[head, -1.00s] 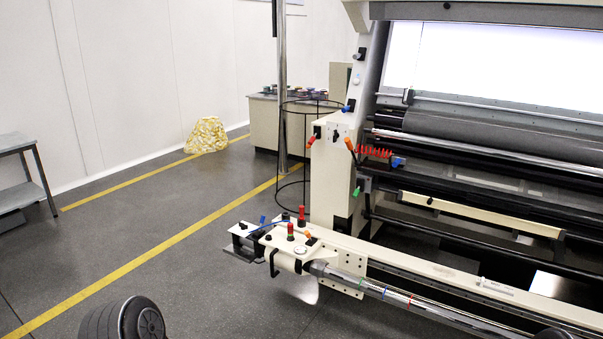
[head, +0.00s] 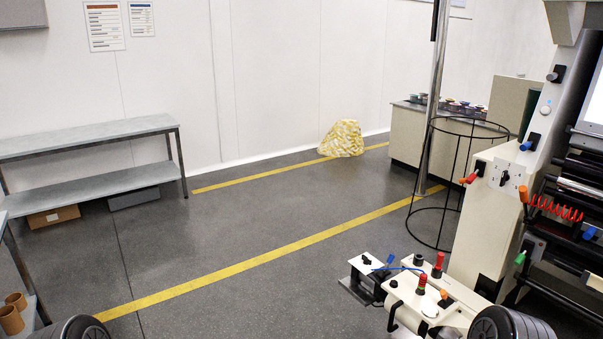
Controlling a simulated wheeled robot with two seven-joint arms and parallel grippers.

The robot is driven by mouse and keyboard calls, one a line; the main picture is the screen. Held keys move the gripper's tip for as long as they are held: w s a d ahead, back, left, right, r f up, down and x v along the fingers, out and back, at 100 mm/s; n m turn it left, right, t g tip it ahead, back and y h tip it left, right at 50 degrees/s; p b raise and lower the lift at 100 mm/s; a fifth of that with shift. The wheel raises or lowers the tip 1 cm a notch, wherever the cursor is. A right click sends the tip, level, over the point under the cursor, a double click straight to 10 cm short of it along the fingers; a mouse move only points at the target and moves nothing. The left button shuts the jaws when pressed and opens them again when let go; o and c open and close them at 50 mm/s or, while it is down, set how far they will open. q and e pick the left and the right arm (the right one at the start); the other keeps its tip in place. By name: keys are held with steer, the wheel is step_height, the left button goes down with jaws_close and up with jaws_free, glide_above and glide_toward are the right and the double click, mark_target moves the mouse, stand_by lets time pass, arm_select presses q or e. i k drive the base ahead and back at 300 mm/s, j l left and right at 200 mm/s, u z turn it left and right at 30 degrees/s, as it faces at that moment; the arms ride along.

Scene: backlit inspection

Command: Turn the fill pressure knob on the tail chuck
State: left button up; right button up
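The tail chuck seems to be the cream unit (head: 408,300) at the lower right, at the foot of the machine. I cannot tell which of these is the fill pressure knob. Dark ribbed parts of my own arms show at the bottom edge and cover the unit's lower right. Neither gripper is in view.
The inspection machine (head: 490,215) stands at the right, with a black wire hoop stand (head: 450,185) beside it. A grey bench (head: 90,140) is along the left wall. A yellow-patterned bundle (head: 342,139) lies by the wall. The floor between is clear, crossed by yellow lines.

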mark_target(367, 261)
steer(key=i+j+z, duration=0.45)
steer(key=i, duration=0.3)
steer(key=i+j+z, duration=0.5)
steer(key=i+j, duration=0.2)
steer(key=i+z, duration=0.1)
steer(key=z, duration=0.25)
steer(key=j+z, duration=0.1)
steer(key=z, duration=0.25)
steer(key=i+z, duration=0.1)
steer(key=z, duration=0.25)
steer(key=i+j+z, duration=0.1)
steer(key=j, duration=0.25)
steer(key=i+j+z, duration=0.25)
steer(key=i+j, duration=0.15)
steer(key=j, duration=0.3)
steer(key=i+j+z, duration=0.1)
steer(key=j, duration=0.25)
steer(key=i+j+z, duration=0.15)
steer(key=j, duration=0.25)
